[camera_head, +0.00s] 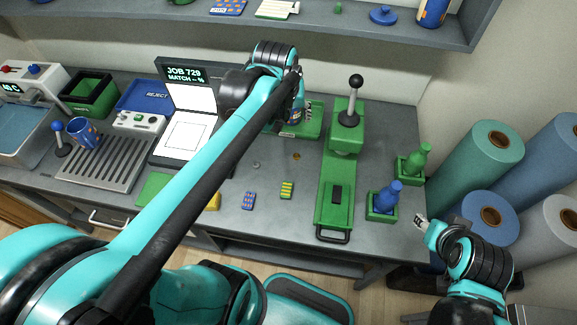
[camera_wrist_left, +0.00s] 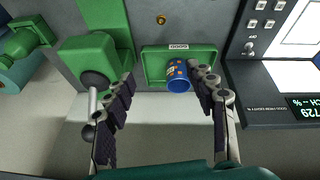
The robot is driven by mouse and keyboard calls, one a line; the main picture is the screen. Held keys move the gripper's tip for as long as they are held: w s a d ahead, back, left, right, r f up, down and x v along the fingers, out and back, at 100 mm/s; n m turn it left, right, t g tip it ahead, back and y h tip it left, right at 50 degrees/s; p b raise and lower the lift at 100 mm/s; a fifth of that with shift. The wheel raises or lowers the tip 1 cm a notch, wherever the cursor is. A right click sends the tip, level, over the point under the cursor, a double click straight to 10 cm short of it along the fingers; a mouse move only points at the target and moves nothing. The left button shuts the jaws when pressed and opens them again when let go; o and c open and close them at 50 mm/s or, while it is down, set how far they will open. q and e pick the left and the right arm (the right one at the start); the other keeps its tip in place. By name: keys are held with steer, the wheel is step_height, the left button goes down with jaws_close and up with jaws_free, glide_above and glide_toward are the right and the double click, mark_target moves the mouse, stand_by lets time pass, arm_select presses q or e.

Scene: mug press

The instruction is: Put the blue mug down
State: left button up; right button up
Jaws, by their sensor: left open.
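The blue mug (camera_wrist_left: 180,76) with orange marks is at the green tray (camera_wrist_left: 152,66) in the left wrist view, close to the right-hand finger. Whether that finger touches it, I cannot tell. My left gripper (camera_wrist_left: 162,80) is open, with its fingers spread wide and the mug between them, nearer the right one. In the head view the left gripper (camera_head: 299,92) is over the green tray (camera_head: 312,128), and the mug is mostly hidden behind it. My right gripper (camera_head: 424,226) is beyond the table's right front corner; its jaws are too small to read.
A green press (camera_head: 342,140) with a black-knobbed lever stands right of the tray.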

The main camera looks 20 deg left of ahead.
arm_select(q)
steer(key=s+d+f+m+t, duration=0.1)
steer(key=s+d+f+m, duration=0.1)
steer(key=s, duration=0.4)
steer(key=s+d+f+m+t, duration=0.1)
steer(key=s+d+f+m, duration=0.1)
steer(key=s, duration=0.4)
steer(key=shift+d+f+m+t, duration=0.4)
steer(key=shift+d, duration=0.05)
steer(key=shift+s, duration=0.15)
